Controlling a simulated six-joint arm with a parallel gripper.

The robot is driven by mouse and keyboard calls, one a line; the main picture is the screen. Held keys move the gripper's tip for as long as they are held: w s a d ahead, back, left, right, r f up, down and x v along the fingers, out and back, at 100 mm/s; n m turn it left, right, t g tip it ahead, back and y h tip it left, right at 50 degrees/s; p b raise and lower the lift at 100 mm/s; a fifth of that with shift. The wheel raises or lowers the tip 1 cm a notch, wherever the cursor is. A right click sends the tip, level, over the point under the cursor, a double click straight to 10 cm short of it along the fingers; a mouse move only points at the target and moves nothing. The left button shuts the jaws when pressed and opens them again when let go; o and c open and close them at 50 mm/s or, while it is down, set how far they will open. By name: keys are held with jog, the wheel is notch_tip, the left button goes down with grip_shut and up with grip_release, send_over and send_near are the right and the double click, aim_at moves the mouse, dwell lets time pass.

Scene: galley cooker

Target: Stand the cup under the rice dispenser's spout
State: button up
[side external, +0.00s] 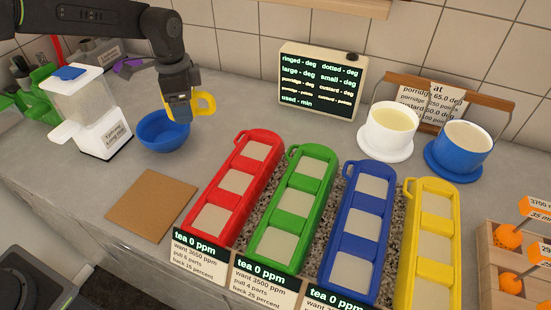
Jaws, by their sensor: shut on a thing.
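A yellow cup (204,103) with a looped handle shows partly beside and behind my gripper (180,112). My gripper points down and is shut on the cup; its fingers hide much of the cup's body. The cup is above or just behind the right rim of a blue bowl (160,139); I cannot tell whether they touch. A white dispenser (88,105) with a clear hopper and a blue top stands to the left of the bowl, with a label on its base. I take it as the rice dispenser. Its spout is not clearly visible.
A brown board (151,205) lies in front of the bowl. Red (235,182), green (294,207), blue and yellow three-section trays stand to the right. A display box (319,80) and two cups on saucers stand behind. Green items are left of the dispenser.

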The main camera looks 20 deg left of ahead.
aim_at(194, 93)
jog(key=d, duration=0.1)
jog(key=d+m, duration=0.2)
jog(key=shift+w+f, duration=0.2)
jog(key=shift+w, duration=0.1)
jog(key=shift+m, duration=0.3)
jog(key=f, duration=0.5)
jog(key=shift+d+f, duration=0.2)
jog(key=shift+f, duration=2.1)
jog(key=shift+f, duration=0.15)
jog(key=o, duration=1)
jog(key=shift+c, duration=0.2)
notch_tip(194, 93, up, 12)
jog(key=shift+s+r, duration=0.1)
jog(key=shift+r, duration=0.15)
